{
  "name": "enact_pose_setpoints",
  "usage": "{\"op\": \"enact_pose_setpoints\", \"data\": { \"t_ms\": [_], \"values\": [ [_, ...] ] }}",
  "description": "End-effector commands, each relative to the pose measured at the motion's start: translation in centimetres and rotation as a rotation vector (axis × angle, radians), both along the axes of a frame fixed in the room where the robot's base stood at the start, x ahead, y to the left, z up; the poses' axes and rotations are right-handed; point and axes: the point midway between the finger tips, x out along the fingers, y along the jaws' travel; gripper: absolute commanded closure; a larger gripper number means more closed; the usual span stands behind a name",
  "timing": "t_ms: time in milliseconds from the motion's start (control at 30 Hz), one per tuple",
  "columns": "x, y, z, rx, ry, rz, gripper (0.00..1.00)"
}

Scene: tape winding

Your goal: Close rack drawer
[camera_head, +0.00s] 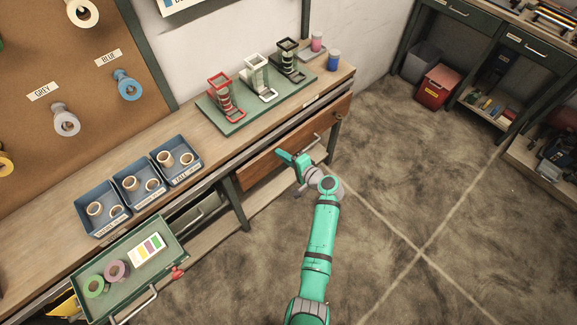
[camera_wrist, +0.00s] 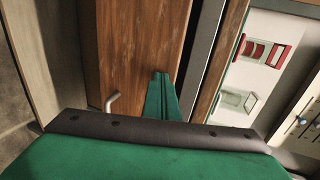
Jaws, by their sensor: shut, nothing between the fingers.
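A wooden drawer front (camera_head: 260,171) with a metal handle sits under the workbench, below the tape rack (camera_head: 240,112). I cannot tell how far it stands out. My gripper (camera_head: 281,154) is shut and empty, its fingertips at the middle of this front. The wrist view shows the drawer front (camera_wrist: 140,45), a bent handle (camera_wrist: 112,101) left of the fingers, and my gripper (camera_wrist: 161,76) at the wood near its edge. I cannot tell whether they touch.
A green drawer (camera_head: 170,236) at the left is pulled out, holding tape rolls and a colour card. Blue bins (camera_head: 137,190) of rolls stand on the workbench (camera_head: 60,222). The floor to the right is clear.

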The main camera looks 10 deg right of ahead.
Motion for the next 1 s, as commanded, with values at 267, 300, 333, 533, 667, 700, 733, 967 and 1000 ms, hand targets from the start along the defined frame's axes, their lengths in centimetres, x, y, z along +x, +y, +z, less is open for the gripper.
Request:
{"op": "enact_pose_setpoints", "data": {
  "t_ms": [267, 300, 333, 533, 667, 700, 733, 967, 1000],
  "values": [
    [3.8, 2.1, 0.0, 0.000, 0.000, 0.001, 1.00],
    [4.1, 2.2, 0.0, 0.000, 0.000, 0.000, 1.00],
    [4.3, 2.3, 0.0, 0.000, 0.000, 0.000, 1.00],
    [5.0, 2.8, 0.0, -0.001, 0.001, 0.001, 1.00],
    [5.2, 2.9, 0.1, -0.003, -0.001, 0.001, 1.00],
    [5.2, 2.9, 0.1, -0.003, -0.002, 0.001, 1.00],
    [5.3, 3.0, 0.1, -0.003, -0.002, 0.001, 1.00],
    [5.3, 3.1, 0.2, -0.005, -0.003, 0.005, 1.00],
    [5.2, 3.1, 0.2, -0.005, -0.003, 0.006, 1.00]
  ]
}}
